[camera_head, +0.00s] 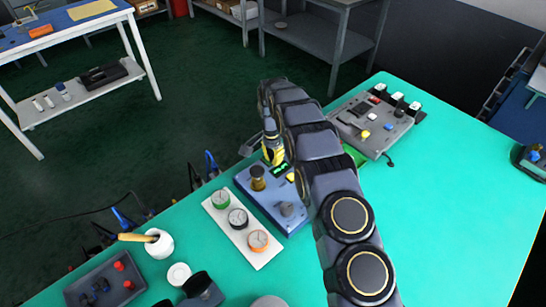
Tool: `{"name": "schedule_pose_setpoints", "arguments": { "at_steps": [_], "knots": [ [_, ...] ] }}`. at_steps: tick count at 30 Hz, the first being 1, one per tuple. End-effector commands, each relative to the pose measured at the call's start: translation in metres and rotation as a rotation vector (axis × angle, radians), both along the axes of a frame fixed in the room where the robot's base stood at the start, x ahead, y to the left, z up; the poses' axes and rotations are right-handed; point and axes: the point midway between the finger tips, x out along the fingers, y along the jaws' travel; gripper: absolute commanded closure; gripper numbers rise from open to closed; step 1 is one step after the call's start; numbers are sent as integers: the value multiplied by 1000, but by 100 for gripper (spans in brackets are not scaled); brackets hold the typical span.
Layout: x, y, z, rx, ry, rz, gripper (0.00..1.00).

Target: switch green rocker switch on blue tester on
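The blue tester (262,203) lies on the turquoise table in the middle of the view. It carries a dark display with green marks (279,168), a brass knob (258,180) and a grey knob (287,209). I cannot make out the green rocker switch; my arm covers part of the tester's right side. My gripper (273,154) seems to be the yellow-and-black end pointing down over the tester's far edge. It is too small to tell whether its fingers are apart or touch anything.
A white panel with three round gauges (238,218) lies left of the tester. A grey control box (366,125) stands at the back right, with a green object (355,155) near my arm. A white pot (158,244) and a dark tray (105,285) sit front left.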

Motion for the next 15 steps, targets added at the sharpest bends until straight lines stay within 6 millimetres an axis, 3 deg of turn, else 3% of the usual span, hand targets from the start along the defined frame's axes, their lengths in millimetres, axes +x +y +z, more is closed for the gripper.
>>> {"name": "schedule_pose_setpoints", "arguments": {
  "at_steps": [15],
  "knots": [
    [-1,0,15,-1,2,1,100]
  ]
}}
